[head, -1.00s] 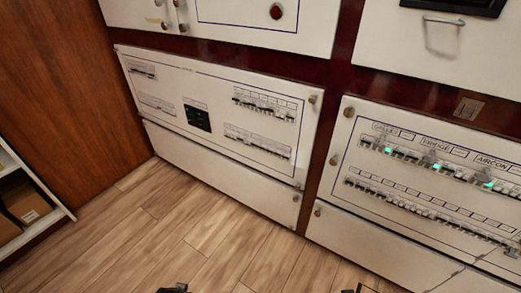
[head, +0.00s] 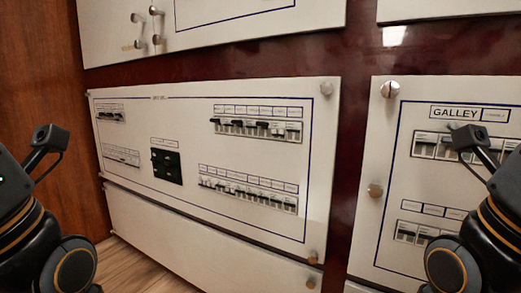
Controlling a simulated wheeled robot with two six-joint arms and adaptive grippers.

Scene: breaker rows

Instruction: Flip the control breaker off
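I cannot tell which switch is the control breaker, since most labels are too small to read. The left white panel (head: 200,180) carries an upper right breaker row (head: 257,127) with several black levers, and a lower right row (head: 247,190) with pale switches. It also has two small rows at its left, the upper one here (head: 111,115) and the lower one here (head: 121,155). The right panel (head: 383,215) has a row under a "GALLEY" label (head: 455,113), partly hidden by my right arm. Both arms show at the picture's sides, but neither gripper's fingers are visible.
A black square unit (head: 166,162) sits on the left panel. Round knobs stick out at panel corners, including one at the right panel's top left (head: 389,89). Handles (head: 155,25) stand out on the upper cabinet. The space before the left panel looks clear.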

